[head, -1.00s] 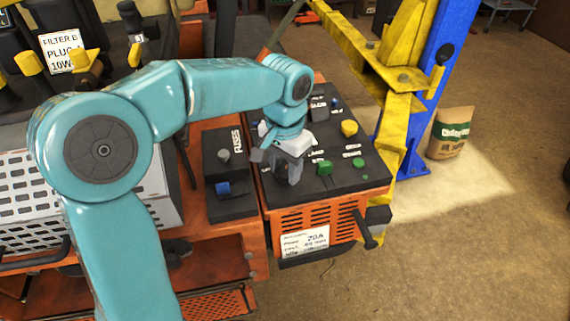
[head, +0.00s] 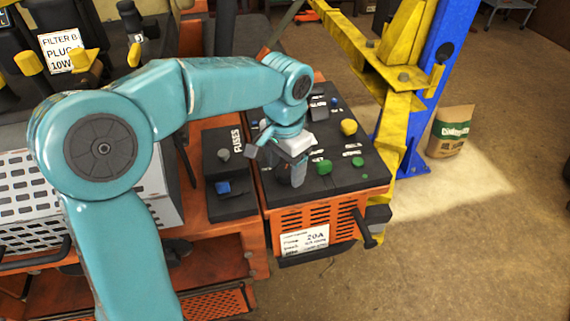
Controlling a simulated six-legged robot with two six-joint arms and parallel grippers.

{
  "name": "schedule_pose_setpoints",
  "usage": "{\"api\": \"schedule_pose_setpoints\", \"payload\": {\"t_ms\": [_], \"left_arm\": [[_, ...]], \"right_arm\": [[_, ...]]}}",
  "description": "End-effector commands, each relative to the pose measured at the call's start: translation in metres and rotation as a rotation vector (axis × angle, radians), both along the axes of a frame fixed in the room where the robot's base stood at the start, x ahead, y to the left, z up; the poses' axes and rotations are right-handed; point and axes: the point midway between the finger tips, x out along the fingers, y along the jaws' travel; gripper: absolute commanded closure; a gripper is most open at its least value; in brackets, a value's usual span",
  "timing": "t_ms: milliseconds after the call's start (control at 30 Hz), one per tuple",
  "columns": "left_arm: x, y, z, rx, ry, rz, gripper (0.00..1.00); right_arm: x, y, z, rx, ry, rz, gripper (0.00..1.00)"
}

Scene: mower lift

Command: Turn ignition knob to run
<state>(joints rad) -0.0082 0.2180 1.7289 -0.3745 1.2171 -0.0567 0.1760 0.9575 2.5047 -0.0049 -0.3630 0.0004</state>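My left gripper (head: 275,165) points down over the left part of the black control panel (head: 335,187) on the orange mower body. Its two grey fingers look spread apart. A dark knob-like shape (head: 283,178) partly shows beside the nearer finger; I cannot tell if a finger touches it or if it is the ignition knob. The gripper and wrist hide this part of the panel and any label there. My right gripper is not in view.
A fuse box (head: 229,203) with a blue part lies left. A yellow and blue lift post (head: 432,90) stands behind at right.

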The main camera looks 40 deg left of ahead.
Motion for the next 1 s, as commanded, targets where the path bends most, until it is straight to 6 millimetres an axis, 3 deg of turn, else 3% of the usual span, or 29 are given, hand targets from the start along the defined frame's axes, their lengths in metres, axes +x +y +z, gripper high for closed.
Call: {"api": "schedule_pose_setpoints", "payload": {"t_ms": [233,367,800,1000], "left_arm": [[0.0,0.0,0.001,-0.001,0.002,0.001,0.33],[0.0,0.0,0.013,0.0,-0.001,0.001,0.33],[0.001,-0.001,0.125,0.0,-0.002,0.0,0.33],[0.0,-0.001,0.155,0.0,0.001,0.0,0.33]], "right_arm": [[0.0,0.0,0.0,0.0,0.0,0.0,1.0],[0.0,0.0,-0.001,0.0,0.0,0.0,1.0],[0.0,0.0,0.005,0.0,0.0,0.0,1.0],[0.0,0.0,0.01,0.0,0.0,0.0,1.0]]}}
